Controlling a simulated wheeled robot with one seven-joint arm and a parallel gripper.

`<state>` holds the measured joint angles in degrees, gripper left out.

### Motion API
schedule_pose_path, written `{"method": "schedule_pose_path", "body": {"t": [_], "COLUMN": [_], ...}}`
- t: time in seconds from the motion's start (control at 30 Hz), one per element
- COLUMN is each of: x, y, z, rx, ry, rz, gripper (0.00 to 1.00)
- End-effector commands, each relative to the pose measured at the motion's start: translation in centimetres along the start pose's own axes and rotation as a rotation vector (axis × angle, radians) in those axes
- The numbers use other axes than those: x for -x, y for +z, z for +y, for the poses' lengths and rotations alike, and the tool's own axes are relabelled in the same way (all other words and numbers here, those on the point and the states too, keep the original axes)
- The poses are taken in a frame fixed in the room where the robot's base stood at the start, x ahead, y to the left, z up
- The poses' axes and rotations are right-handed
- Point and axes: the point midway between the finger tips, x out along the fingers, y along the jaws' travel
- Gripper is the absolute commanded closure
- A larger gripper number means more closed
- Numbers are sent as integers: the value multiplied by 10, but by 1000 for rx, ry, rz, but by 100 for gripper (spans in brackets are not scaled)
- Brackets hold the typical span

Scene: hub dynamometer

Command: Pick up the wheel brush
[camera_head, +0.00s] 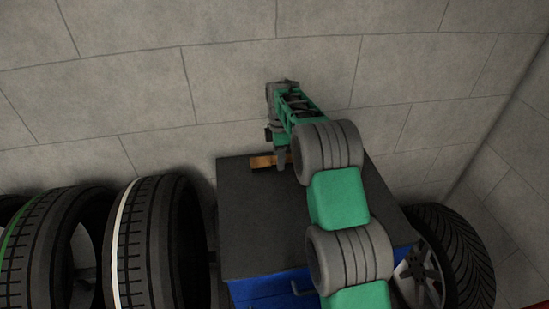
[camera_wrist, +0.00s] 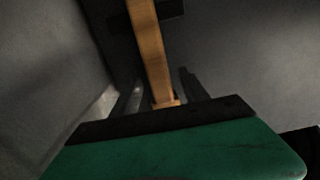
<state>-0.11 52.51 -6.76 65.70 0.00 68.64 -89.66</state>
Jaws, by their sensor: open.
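The wheel brush (camera_head: 262,162) shows as a light wooden bar lying on the dark top of the blue cabinet, near its back edge. My gripper (camera_head: 281,160) points down over it and hides part of it. In the wrist view, the wooden handle (camera_wrist: 149,48) runs from the top edge down to between the fingers of my gripper (camera_wrist: 158,88). The fingers are open, one on each side of the handle, and I cannot tell whether they touch it. A dark piece beside the handle at the top is too dim to make out.
The blue cabinet (camera_head: 262,291) has a mostly bare black top (camera_head: 257,230). Upright tires (camera_head: 150,245) stand to its left, and a wheel with a silver rim (camera_head: 455,260) leans at its right. A grey block wall (camera_head: 220,90) rises close behind.

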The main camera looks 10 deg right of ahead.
Motion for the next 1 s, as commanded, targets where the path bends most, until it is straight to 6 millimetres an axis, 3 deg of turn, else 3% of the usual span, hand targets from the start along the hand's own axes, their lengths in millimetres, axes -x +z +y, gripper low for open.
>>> {"method": "schedule_pose_path", "body": {"t": [0.27, 0.9, 1.0], "x": [-8, -7, -7], "y": [-2, -3, -3], "z": [0, 0, 0], "rx": [3, 4, 4], "ry": [2, 2, 2], "rz": [0, 0, 0], "gripper": [47, 99, 100]}}
